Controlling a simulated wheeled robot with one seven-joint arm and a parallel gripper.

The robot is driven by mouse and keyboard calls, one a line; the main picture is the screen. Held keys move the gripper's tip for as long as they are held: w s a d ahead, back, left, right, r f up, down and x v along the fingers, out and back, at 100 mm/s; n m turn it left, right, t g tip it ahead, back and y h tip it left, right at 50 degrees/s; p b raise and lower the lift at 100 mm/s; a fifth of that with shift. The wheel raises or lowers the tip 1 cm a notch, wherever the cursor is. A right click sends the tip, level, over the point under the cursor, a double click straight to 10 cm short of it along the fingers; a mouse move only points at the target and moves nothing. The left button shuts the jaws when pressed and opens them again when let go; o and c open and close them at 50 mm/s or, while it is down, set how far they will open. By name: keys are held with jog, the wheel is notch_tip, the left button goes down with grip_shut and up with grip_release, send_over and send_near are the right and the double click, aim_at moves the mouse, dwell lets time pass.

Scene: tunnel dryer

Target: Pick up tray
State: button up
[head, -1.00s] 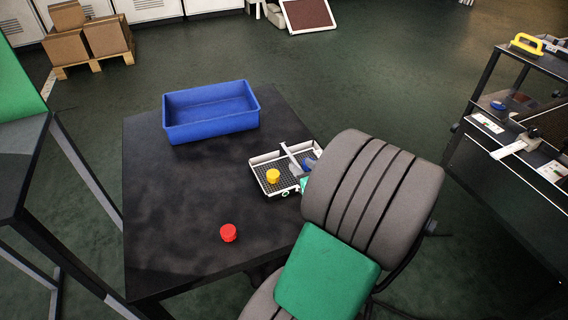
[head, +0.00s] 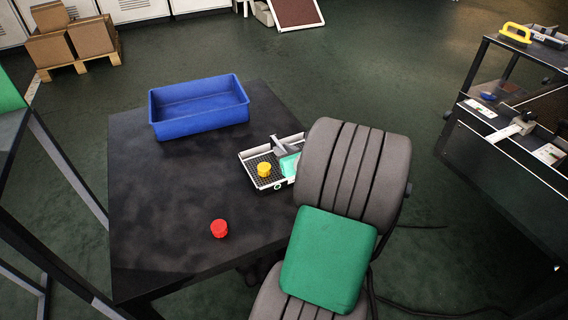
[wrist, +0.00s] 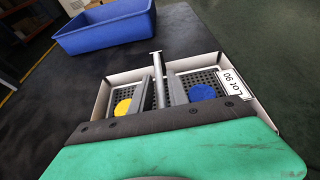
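The tray (head: 246,172) is a shallow, white-rimmed box with a dark mesh floor, on the right side of the black table. It also shows in the wrist view (wrist: 101,103), with a "LOT 90" label (wrist: 232,83) at its right. A grey bar handle (wrist: 160,82) spans its middle. A yellow round piece (head: 264,170) lies left of the bar and a blue one (wrist: 201,92) right of it; my gripper hides the blue one in the head view. My gripper (wrist: 162,88) is over the tray, its two fingers apart on either side of the bar, with narrow gaps showing.
A blue bin (head: 200,125) stands at the back of the black table (head: 165,200). A red round piece (head: 219,228) lies near the table's front. A dark bench (head: 500,140) with a yellow-handled tool (head: 515,34) is at the right. The table's left side is clear.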

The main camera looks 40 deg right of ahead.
grip_shut()
dwell(1.0)
